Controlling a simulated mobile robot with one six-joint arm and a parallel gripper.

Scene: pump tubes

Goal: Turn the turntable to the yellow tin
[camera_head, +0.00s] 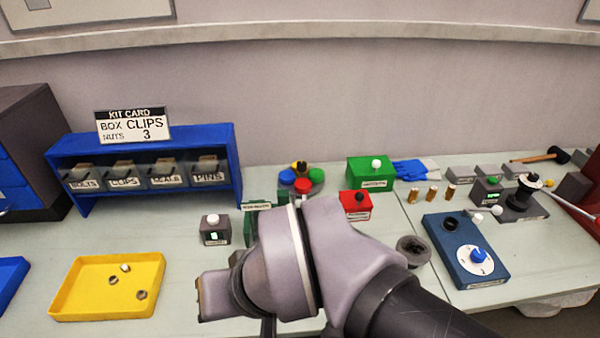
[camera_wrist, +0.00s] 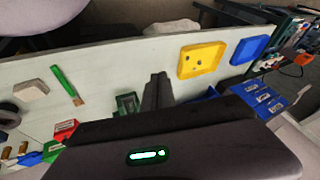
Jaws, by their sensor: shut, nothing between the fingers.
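The turntable stands at the back middle of the bench in the head view, with small coloured tins on it. My gripper (camera_wrist: 158,88) is shut and empty, pointing at the bench in the wrist view. The turntable is not clearly seen there.
A yellow tray (camera_head: 72,302) with several small parts lies at the left. A blue bin rack (camera_head: 140,138) stands behind it. A white-knobbed box (camera_head: 214,232), a red box (camera_head: 355,206) and a green box (camera_head: 370,172) surround the turntable. A blue dial panel (camera_head: 462,262) lies at the right.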

